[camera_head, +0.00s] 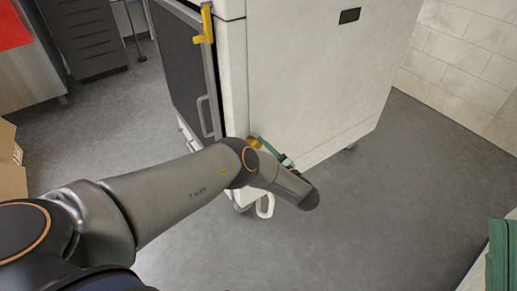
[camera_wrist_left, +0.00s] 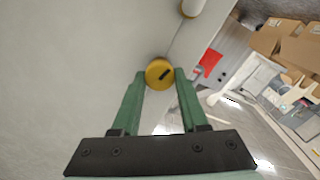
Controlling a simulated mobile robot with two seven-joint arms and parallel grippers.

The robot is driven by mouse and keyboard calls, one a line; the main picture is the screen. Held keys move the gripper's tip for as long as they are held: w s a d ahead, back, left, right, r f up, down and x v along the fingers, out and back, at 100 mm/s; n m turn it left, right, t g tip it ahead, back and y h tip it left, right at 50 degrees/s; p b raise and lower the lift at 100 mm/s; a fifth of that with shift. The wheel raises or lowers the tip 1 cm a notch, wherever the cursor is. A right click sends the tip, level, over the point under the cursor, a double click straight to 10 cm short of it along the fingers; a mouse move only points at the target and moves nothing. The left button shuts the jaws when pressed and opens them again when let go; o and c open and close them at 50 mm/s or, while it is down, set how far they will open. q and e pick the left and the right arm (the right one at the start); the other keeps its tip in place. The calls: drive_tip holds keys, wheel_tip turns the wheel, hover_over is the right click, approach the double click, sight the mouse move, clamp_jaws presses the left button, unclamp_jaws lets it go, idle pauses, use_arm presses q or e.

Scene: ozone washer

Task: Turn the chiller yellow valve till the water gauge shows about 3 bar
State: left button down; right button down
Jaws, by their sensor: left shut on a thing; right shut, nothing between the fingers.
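The white chiller (camera_head: 310,75) stands in the upper middle of the head view. Its round yellow valve (camera_wrist_left: 159,74), with a dark slot on its face, sits between the green fingertips in the left wrist view. In the head view the yellow valve (camera_head: 253,142) shows only in part behind my left arm. My left gripper (camera_head: 269,150) is shut on the valve, low on the chiller's front corner. My right gripper (camera_head: 500,257) shows only as green parts at the right edge, shut and away from the chiller. No water gauge reading is visible.
A white cylinder with a yellow end (camera_wrist_left: 190,8) sits above the valve in the wrist view. Cardboard boxes (camera_head: 11,165) stand at the left. Grey floor (camera_head: 350,205) is open at right.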

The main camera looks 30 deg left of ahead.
use_arm(q)
drive_tip(key=m, duration=0.6)
drive_tip(key=shift+b, duration=0.35)
drive_tip(key=shift+d+m, duration=0.1)
drive_tip(key=shift+m, duration=0.2)
drive_tip(key=shift+c, duration=2.1)
unclamp_jaws()
drive_tip(key=shift+w, duration=0.1)
drive_tip(key=p+v, duration=0.1)
drive_tip(key=v, duration=1.1)
drive_tip(key=shift+d+p, duration=0.2)
drive_tip(key=shift+p, duration=0.15)
drive_tip(key=shift+s+f, duration=0.1)
drive_tip(key=shift+s, duration=0.15)
